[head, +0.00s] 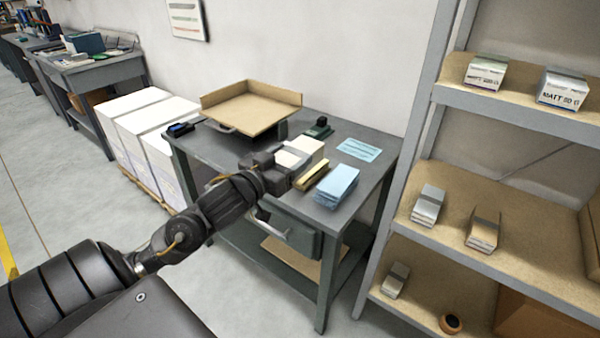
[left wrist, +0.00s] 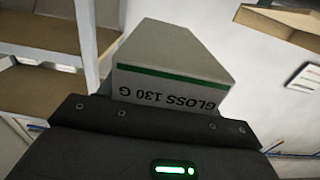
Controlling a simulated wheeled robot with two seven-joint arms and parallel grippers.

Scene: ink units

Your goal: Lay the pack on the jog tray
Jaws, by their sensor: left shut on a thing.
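The pack, a pale ream with a green stripe, shows in the left wrist view (left wrist: 172,75) with the upside-down label "GLOSS 130 G". In the head view the pack (head: 306,150) is partly hidden by my left gripper (head: 284,166), which is shut on it over the table's middle. The jog tray (head: 250,107) is a tan board tray with raised walls at the table's back left. It is apart from the pack, and its visible floor is bare. What seems to be its edge shows at upper right in the left wrist view (left wrist: 280,24). My right gripper is not in view.
On the grey table (head: 375,172) are a blue stack (head: 337,186), a tan block (head: 312,175), a blue sheet (head: 360,149), a dark green tool (head: 318,128) and a small dark device (head: 181,129). A shelf rack (head: 505,112) with several packs stands at right. White stacks (head: 150,125) stand left.

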